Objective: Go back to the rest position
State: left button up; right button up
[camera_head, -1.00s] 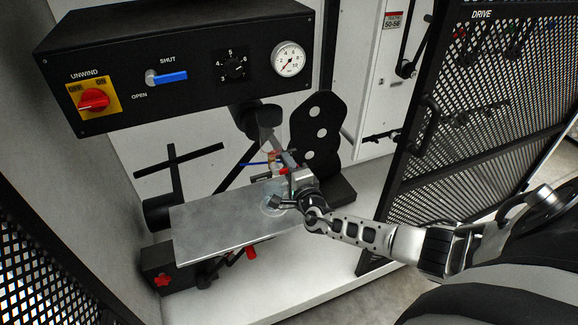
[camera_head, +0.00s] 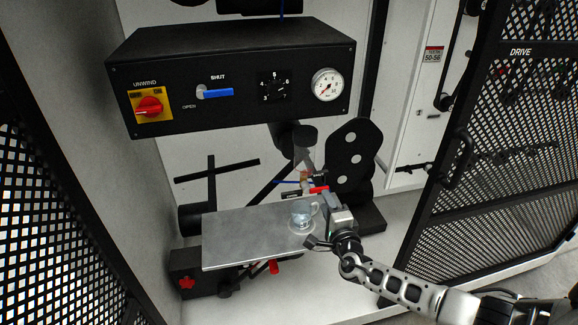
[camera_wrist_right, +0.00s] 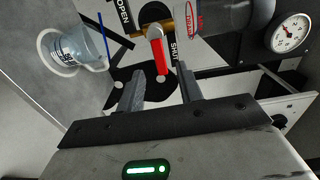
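My right gripper (camera_head: 322,232) is at the right end of the metal shelf, just right of a clear mug (camera_head: 302,212) on a saucer. In the right wrist view its two fingers (camera_wrist_right: 160,88) are apart with nothing held between them. The red valve lever (camera_wrist_right: 160,57) lies beyond the fingertips. It also shows in the head view (camera_head: 318,189), behind and above the gripper. The mug in the wrist view (camera_wrist_right: 75,45) stands to the left of the fingers. My left gripper is in neither current view.
The black control box (camera_head: 235,75) with a red switch, blue lever, dial and gauge overhangs the metal shelf (camera_head: 245,235). A black mesh door (camera_head: 500,170) stands at the right, near my right arm. A mesh panel (camera_head: 50,200) is at the left.

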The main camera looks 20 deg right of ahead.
jog(key=s+a+r+n+g+y, duration=0.1)
jog(key=s+a+n+g, duration=0.5)
jog(key=s, duration=0.5)
jog(key=s+a+r+n+g+y, duration=0.1)
jog(key=s+a+n+g+y, duration=0.15)
jog(key=s+n, duration=0.7)
jog(key=s+a+r+n+g, duration=0.1)
jog(key=s+a+n+g, duration=0.45)
jog(key=s, duration=0.55)
jog(key=w+a+f+t+y, duration=0.1)
jog(key=w+a+f+t, duration=0.1)
jog(key=f, duration=0.3)
jog(key=w+a+f+n+t+y, duration=0.1)
jog(key=w+a+f+t, duration=0.1)
jog(key=w+f+t, duration=0.1)
notch_tip(320, 180, down, 2)
jog(key=shift+w+a+f+t, duration=0.1)
jog(key=shift+w+a+t, duration=0.15)
jog(key=shift+t, duration=0.45)
